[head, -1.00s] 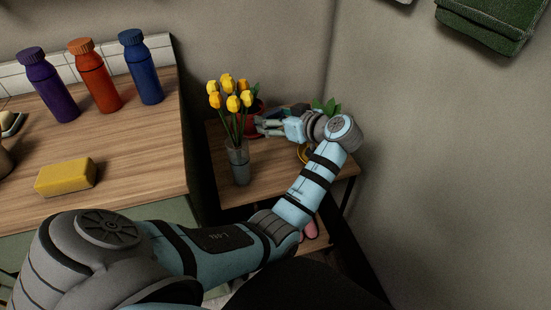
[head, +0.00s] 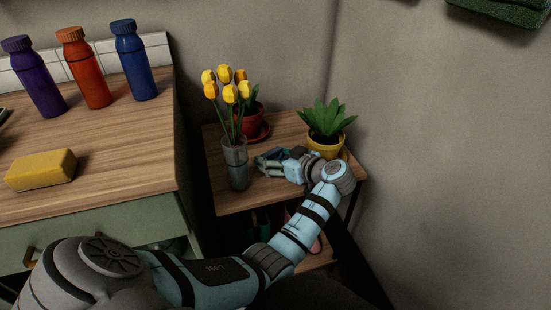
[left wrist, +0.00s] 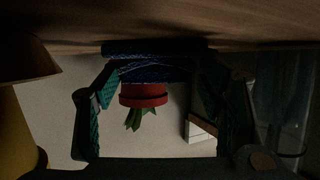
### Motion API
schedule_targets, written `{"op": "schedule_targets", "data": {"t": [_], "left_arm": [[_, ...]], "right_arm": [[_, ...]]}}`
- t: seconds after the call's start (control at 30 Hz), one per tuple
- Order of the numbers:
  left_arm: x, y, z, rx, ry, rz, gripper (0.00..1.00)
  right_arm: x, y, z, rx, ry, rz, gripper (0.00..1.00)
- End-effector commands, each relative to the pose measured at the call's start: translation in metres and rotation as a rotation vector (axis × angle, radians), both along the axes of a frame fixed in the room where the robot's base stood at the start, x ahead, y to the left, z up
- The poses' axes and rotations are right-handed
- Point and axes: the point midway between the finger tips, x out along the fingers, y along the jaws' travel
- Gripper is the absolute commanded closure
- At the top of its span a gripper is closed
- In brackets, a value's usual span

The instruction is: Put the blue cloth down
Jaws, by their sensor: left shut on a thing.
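The blue cloth (left wrist: 150,72) shows in the left wrist view as a dark blue folded bundle between the fingertips of my left gripper (left wrist: 153,84). That gripper is shut on it. The wrist picture is upside down, with the wooden tabletop (left wrist: 230,30) along its top. The cloth is right at the tabletop, but I cannot tell whether it touches. In the head view my left gripper (head: 268,161) is low over the small side table (head: 238,203), between the vase and the yellow pot. The cloth is not clear there. My right gripper is out of view.
A glass vase of yellow tulips (head: 235,165) stands just left of the gripper. A red pot (head: 255,120) is behind, and a yellow pot with a green plant (head: 325,145) is right. The counter (head: 110,140) holds three bottles and a yellow sponge (head: 40,169).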

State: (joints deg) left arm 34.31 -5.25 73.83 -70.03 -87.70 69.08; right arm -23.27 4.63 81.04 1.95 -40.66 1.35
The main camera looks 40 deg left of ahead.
Motion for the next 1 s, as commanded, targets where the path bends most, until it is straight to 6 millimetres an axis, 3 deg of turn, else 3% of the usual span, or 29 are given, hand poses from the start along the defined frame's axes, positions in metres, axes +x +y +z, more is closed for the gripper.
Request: {"op": "schedule_targets", "data": {"t": [0.07, 0.1, 0.2, 0.63, 1.0], "left_arm": [[0.000, 0.000, -0.002, 0.000, 0.000, 0.000, 0.58], [0.000, 0.000, -0.002, 0.000, 0.000, 0.000, 0.31], [0.000, 0.000, -0.001, 0.000, 0.000, 0.000, 0.17], [0.000, -0.001, 0.003, -0.001, 0.000, 0.000, 0.17], [-0.012, -0.060, 0.028, -0.002, 0.001, -0.001, 0.17]], "right_arm": [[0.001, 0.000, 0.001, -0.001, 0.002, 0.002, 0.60], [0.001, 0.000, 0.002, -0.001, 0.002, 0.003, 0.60], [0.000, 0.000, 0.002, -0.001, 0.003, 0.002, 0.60], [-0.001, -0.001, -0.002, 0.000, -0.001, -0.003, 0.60], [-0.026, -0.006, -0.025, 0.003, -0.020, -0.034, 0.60]]}}
